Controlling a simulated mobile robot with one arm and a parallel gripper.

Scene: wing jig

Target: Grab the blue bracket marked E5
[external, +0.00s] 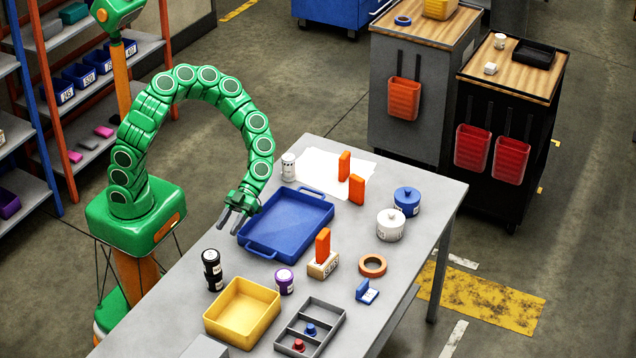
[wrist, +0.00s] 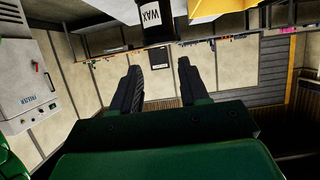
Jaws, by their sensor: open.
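The blue bracket (external: 367,291) sits on the grey table near its right edge, right of the grey divided tray. It carries a small white label, too small to read. My gripper (external: 228,230) is open and empty, above the table's left side by the blue tray's left end, well away to the left of the bracket. In the wrist view my gripper (wrist: 158,66) shows two dark fingers spread apart with nothing between them. The bracket is not seen in the wrist view.
The blue tray (external: 262,247), an orange block in a labelled holder (external: 323,268), a tape ring (external: 372,265), a purple-topped jar (external: 284,282), the yellow bin (external: 212,320) and the grey divided tray (external: 281,340) crowd the table. A black WAX container (wrist: 152,12) shows in the wrist view.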

